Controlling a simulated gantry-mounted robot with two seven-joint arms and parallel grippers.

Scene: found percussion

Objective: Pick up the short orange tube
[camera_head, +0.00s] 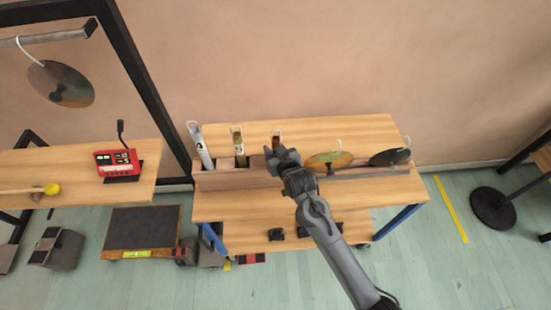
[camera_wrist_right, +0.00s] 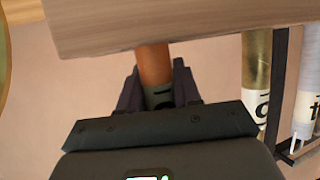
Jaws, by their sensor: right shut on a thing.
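I cannot tell whether the tube is still seated. My left gripper is not in view.
A gold tube (camera_head: 239,147) and a longer pale grey tube (camera_head: 201,147) stand left of the orange one. Two small cymbals (camera_head: 328,160) (camera_head: 390,157) are on a bar to the right. A red device (camera_head: 118,163) with a microphone sits on the left table.

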